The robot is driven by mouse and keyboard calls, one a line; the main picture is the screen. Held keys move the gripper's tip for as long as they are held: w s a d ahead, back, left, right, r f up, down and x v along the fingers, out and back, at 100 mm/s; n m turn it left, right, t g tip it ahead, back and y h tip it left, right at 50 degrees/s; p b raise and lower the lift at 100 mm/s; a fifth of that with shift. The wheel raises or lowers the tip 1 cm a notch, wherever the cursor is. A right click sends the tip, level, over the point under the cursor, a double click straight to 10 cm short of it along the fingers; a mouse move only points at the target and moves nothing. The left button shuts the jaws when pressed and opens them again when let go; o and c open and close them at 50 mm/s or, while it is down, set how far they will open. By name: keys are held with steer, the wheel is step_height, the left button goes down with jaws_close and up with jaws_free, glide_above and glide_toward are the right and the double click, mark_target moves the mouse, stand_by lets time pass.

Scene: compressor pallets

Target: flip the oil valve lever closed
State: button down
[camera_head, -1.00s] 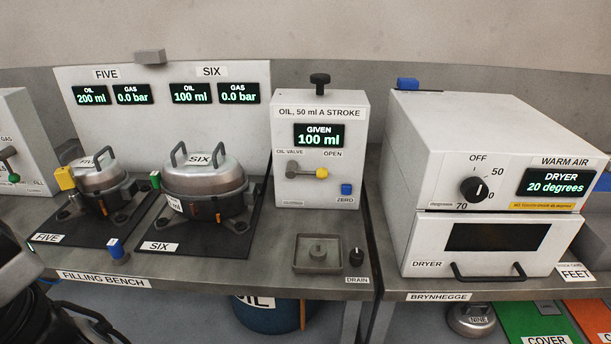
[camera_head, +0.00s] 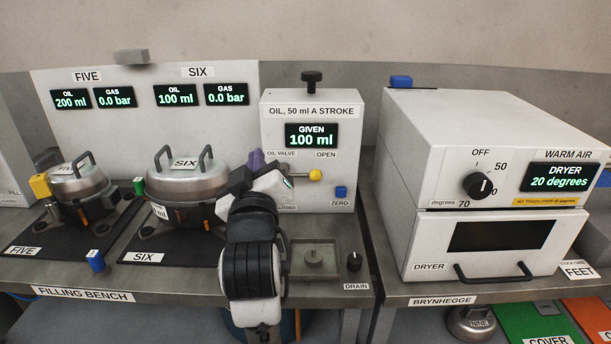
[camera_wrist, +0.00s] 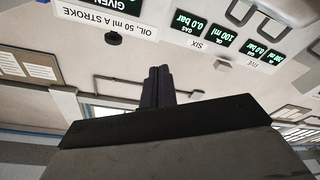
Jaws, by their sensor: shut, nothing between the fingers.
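The oil valve lever's yellow knob (camera_head: 315,174) is at the right end of the lever, on the OPEN side of the white oil box (camera_head: 350,140). The lever lies about level. Its left part and the pivot are mostly hidden behind my arm. My gripper (camera_head: 256,159) is in front of the left edge of the oil box, left of the knob and apart from it. In the wrist view my gripper (camera_wrist: 157,70) has its dark fingers together with nothing between them. The lever does not show in the wrist view.
Compressor SIX (camera_head: 183,185) stands close on the left of my gripper. A blue ZERO button (camera_head: 340,191) sits below and right of the knob. A square drain tray (camera_head: 315,272) and a black drain knob (camera_head: 354,261) are below. The dryer (camera_head: 500,180) stands to the right.

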steer(key=w+d+f+m+g+h, duration=0.1)
steer(key=d+f+g+h, duration=0.1)
steer(key=d+f, duration=0.3)
steer(key=shift+d+h, duration=0.5)
steer(key=shift+d, duration=0.1)
steer(key=shift+w, duration=0.1)
steer(key=w+d+f+p, duration=0.2)
steer(key=w+f+p, duration=0.2)
steer(key=w, duration=0.6)
steer(key=shift+w+d, duration=0.3)
